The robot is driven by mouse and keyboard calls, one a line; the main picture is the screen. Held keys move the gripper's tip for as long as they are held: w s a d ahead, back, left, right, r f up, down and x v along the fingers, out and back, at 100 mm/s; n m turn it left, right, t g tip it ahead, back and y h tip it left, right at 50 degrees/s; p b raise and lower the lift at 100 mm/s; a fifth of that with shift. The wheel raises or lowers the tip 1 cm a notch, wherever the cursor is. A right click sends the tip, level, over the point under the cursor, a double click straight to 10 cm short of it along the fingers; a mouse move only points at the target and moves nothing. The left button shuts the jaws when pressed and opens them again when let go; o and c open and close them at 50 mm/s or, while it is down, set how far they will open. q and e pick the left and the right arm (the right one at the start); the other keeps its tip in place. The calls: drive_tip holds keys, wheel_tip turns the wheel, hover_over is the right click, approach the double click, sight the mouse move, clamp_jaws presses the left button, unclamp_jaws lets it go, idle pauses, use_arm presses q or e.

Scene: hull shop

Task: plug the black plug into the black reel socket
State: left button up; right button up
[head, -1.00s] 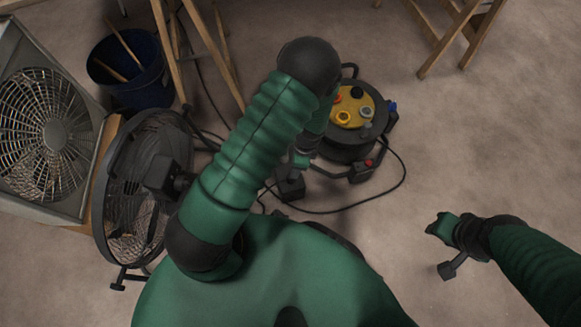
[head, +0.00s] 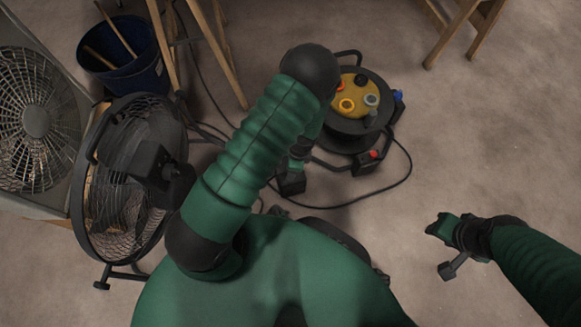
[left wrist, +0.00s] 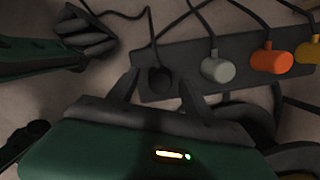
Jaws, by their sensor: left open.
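The black plug (left wrist: 160,79) stands at the near-left end of a dark strip in the left wrist view. My left gripper (left wrist: 163,72) is open, its two fingers on either side of that plug; I cannot tell whether they touch it. In the head view my left gripper (head: 292,182) is low beside the reel, partly hidden by my forearm. The black reel (head: 341,127) has a yellow face, with a black socket (head: 361,79) at its upper edge. My right gripper (head: 437,228) is off to the right, apart from the reel; its jaws are unclear.
Grey (left wrist: 216,66), orange (left wrist: 271,58) and yellow (left wrist: 309,50) plugs with cords line the strip beside the black plug. A round floor fan (head: 130,160), a box fan (head: 35,120) and a blue bucket (head: 125,72) stand left. A cable loops right of the reel.

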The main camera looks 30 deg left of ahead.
use_arm(q)
drive_tip(key=shift+a+f, duration=0.1)
drive_tip(key=shift+f, duration=0.85)
drive_tip(key=shift+r, duration=0.15)
use_arm(e)
drive_tip(key=shift+f, duration=0.6)
use_arm(q)
clamp_jaws()
drive_tip(key=shift+r, duration=0.1)
use_arm(e)
drive_tip(key=shift+r, duration=0.1)
